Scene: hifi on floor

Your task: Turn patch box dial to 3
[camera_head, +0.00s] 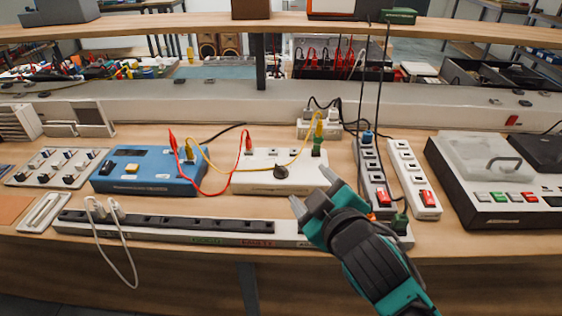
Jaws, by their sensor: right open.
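The white patch box (250,181) lies on the workbench in the middle of the head view. Its dark round dial (281,172) is on the right part of its top. The dial's numbers and pointer are too small to read. Red and yellow patch leads run between this box and a blue box (150,171) to its left. My right gripper (313,190) is open and empty. Its fingertips are just right of and nearer than the dial, apart from it in the picture. My left gripper is not in view.
A long power strip (170,225) runs along the bench front. Two upright-running strips (413,178) with red switches and hanging cables lie right of the patch box. A turntable-like unit (495,185) stands far right. A shelf (200,25) crosses above.

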